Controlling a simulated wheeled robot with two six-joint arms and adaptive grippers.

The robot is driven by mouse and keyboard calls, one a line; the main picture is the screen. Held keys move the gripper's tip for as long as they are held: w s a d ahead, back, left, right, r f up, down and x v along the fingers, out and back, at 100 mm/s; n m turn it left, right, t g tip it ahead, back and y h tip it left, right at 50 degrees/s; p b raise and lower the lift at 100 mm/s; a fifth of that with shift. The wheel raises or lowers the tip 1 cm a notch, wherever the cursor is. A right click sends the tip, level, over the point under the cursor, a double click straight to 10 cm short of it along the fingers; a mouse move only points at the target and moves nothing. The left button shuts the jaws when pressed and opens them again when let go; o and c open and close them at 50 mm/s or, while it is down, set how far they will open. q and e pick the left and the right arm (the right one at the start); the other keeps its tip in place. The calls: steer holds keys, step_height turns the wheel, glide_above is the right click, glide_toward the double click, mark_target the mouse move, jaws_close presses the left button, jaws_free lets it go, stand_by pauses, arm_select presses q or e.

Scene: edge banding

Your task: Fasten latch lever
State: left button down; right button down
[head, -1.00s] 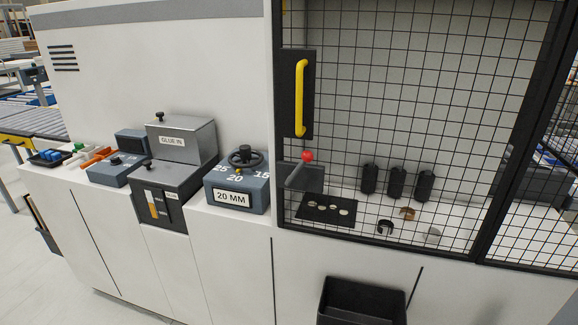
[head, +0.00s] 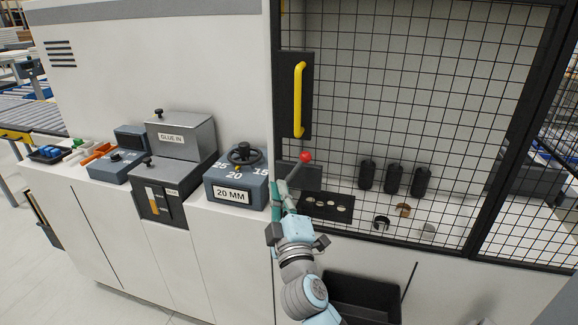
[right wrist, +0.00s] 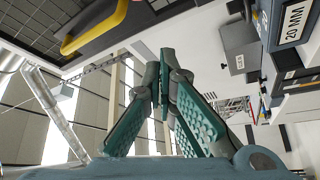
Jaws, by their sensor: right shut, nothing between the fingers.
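The latch lever, with a red ball knob (head: 306,157), sits on a dark block (head: 287,171) below the door's yellow handle (head: 299,98). It points up and to the right, and its lower rod is partly hidden by my gripper. My right gripper (head: 284,188) reaches up from below in the head view, its green-padded fingers just below and left of the knob. In the right wrist view the fingers (right wrist: 165,80) are closed together with nothing between them. I cannot tell whether they touch the lever. My left gripper is not in view.
A mesh guard door (head: 430,90) stands right of the lever, with black cylinders (head: 393,179) behind it. A dial box reading 20 MM (head: 235,183) and a glue box (head: 181,138) stand to the left. A black bin (head: 362,298) is below, behind my right arm.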

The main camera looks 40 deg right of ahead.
mark_target(297, 167)
steer(key=shift+w+f, duration=0.1)
steer(key=p+x, duration=0.2)
steer(key=x, duration=0.8)
steer(key=s+d+f, duration=0.2)
steer(key=shift+s+d, duration=0.25)
steer(key=shift+d, duration=0.1)
steer(key=shift+w+a, duration=0.1)
steer(key=shift+f, duration=0.1)
